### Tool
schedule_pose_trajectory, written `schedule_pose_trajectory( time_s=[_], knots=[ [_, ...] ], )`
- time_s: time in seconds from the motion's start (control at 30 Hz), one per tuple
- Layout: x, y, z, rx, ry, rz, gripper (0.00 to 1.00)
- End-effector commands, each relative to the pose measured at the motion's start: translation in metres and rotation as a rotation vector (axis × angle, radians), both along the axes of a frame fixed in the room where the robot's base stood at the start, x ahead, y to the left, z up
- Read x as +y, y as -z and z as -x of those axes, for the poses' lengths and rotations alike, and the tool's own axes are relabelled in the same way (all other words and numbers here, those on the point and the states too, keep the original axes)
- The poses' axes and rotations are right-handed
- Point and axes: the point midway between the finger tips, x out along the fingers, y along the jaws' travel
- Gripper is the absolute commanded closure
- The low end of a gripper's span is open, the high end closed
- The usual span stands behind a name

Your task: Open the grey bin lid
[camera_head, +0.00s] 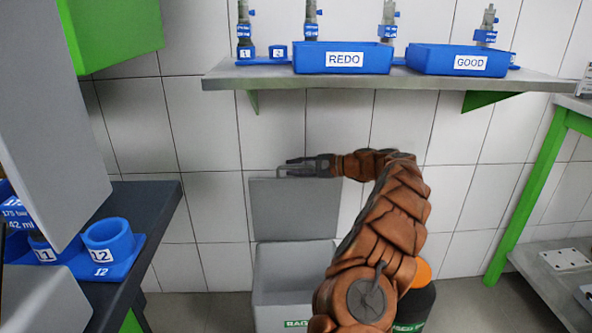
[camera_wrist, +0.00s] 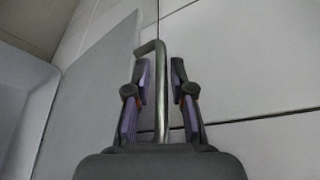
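The grey bin (camera_head: 277,270) stands on the floor against the tiled wall. Its lid (camera_head: 295,212) stands raised, roughly upright, behind the bin opening. My gripper (camera_head: 296,166) is at the lid's top edge, reaching in from the right. In the wrist view the lid (camera_wrist: 85,95) is a grey panel on the left, and a bent metal handle (camera_wrist: 161,100) runs between the fingers of my gripper (camera_wrist: 160,75). The fingers are apart. The left finger is close to the handle, and a gap shows between the handle and the right finger. My arm hides the bin's right side.
A shelf (camera_head: 400,80) with blue REDO (camera_head: 343,58) and GOOD (camera_head: 460,61) trays hangs above my gripper. A dark table (camera_head: 150,205) with blue holders is at left. A dark bin with an orange top (camera_head: 422,273) stands at right, partly behind my arm.

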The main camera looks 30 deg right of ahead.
Motion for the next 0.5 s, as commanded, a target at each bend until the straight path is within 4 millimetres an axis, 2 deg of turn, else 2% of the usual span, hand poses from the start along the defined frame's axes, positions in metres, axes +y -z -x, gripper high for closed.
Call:
schedule_pose_trajectory(
  time_s=[0.13,0.33,0.5],
  knots=[
    [0.0,-0.0004,0.0002,0.0,-0.001,0.0,0.8],
    [-0.0001,-0.0004,0.0004,0.0,-0.001,0.0,1.0],
    [-0.0002,-0.0003,0.0005,0.0,-0.001,0.0,1.0]
  ],
)
